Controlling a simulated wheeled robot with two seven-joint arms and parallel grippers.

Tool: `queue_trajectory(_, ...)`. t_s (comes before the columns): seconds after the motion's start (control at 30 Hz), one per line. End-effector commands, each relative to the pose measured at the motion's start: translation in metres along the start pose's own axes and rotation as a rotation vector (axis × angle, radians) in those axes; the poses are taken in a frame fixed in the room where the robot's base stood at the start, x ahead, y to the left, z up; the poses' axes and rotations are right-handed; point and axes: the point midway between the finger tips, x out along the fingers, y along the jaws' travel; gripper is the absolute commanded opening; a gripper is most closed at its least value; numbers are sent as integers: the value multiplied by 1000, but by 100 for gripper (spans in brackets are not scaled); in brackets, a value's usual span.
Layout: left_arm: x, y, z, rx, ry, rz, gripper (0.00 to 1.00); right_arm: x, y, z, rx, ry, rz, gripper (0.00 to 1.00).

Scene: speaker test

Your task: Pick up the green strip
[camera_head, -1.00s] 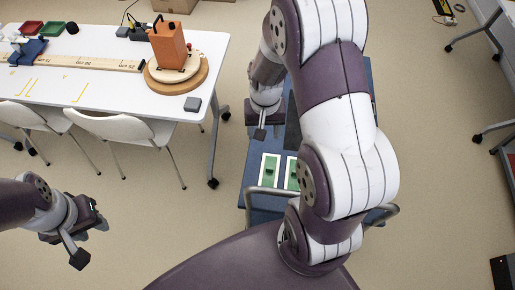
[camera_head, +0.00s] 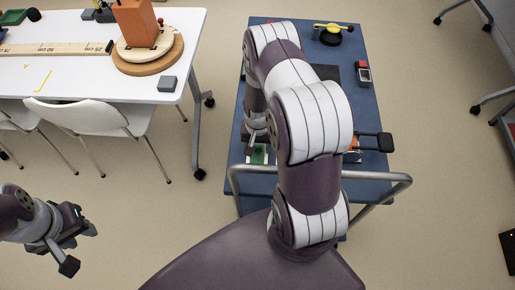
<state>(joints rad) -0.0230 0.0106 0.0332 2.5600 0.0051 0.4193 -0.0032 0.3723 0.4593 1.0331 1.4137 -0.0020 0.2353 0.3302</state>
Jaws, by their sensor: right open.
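A green piece with a pale edge (camera_head: 259,154) lies on the blue cart top (camera_head: 225,180), just behind the cart's near handle. It is small and partly covered, so I cannot tell whether it is the strip itself. My right arm arches over the cart, and its gripper (camera_head: 255,142) is low at the green piece, open. I cannot tell whether it touches it. The upper arm hides the middle of the cart. My left gripper (camera_head: 76,238) hangs over bare floor at the lower left, away from the cart; its jaw opening is unclear.
A yellow-and-black item (camera_head: 331,34) and a small red-and-grey item (camera_head: 363,72) are on the cart's far right. A dark block (camera_head: 378,142) juts out at its right edge. A white table (camera_head: 110,88) with a ruler board (camera_head: 60,58) and chair (camera_head: 85,118) stands left.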

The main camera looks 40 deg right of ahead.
Motion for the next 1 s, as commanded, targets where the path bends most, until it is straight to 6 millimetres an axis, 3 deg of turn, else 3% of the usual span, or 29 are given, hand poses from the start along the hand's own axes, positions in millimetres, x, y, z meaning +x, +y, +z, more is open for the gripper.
queue_trajectory(0.1, 0, 0, 0, 0, 0, 0, 38, 0, 0, 0, 0, 0, 0, 56)
queue_trajectory(0.27, 0, 0, 0, 0, 0, 0, 38, 0, 0, 0, 0, 0, 0, 4)
queue_trajectory(0.3, 0, 0, 0, 0, 0, 0, 38, 0, 0, 0, 0, 0, 0, 2)
queue_trajectory(0.67, 1, 0, 0, 0, 0, 0, 38, -6, 0, 0, 0, 1, 0, 2)
queue_trajectory(0.9, 3, 0, 0, 0, 0, 0, 38, -44, -1, -1, -1, 4, -2, 2)
queue_trajectory(1.0, 6, 0, 1, 0, 0, 0, 38, -55, -26, 4, -7, 3, -2, 2)
